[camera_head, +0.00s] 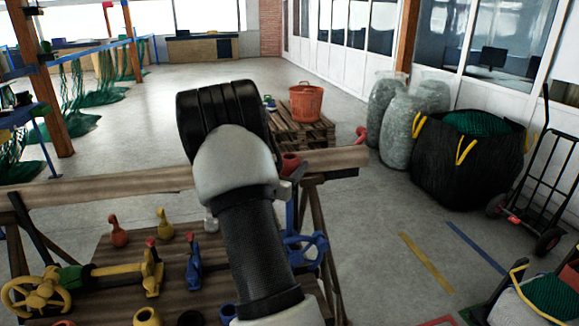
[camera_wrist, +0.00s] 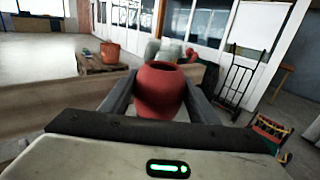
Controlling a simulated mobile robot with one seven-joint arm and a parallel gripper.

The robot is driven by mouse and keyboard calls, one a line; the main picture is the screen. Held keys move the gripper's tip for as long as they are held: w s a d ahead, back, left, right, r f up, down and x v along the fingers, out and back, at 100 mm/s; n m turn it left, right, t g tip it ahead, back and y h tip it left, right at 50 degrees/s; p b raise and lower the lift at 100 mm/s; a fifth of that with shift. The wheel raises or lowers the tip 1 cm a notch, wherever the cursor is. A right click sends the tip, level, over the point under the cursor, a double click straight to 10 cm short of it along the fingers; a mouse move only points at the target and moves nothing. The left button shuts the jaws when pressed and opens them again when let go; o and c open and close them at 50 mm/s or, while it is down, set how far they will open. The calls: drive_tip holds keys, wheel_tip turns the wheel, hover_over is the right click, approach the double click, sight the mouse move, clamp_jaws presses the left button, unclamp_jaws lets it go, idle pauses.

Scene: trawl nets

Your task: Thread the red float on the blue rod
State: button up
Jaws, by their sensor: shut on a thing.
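My gripper (camera_wrist: 160,92) is shut on the red float (camera_wrist: 158,88), with one finger on each side of it. The float's open top hole shows in the wrist view. In the head view, the red float (camera_head: 290,163) shows beside my wrist, which hides part of the gripper. The blue rod (camera_head: 290,217) stands upright just below the float in the picture, above a blue handwheel-like part. I cannot tell whether the float is around the rod or apart from it. The rod is not visible in the wrist view.
A wooden bench (camera_head: 100,252) carries a yellow valve-like piece (camera_head: 110,270) and several small coloured pieces. A wooden rail (camera_head: 100,190) runs behind it. A pallet (camera_head: 300,130) with an orange bucket (camera_head: 306,103) stands beyond. A black bag (camera_head: 455,165) and hand truck stand right.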

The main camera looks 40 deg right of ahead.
drive_tip(key=o, duration=1.2)
drive_tip(key=shift+c, duration=0.2)
drive_tip(key=shift+a+f, duration=0.1)
drive_tip(key=b+v, duration=0.1)
drive_tip(key=v, duration=1.6)
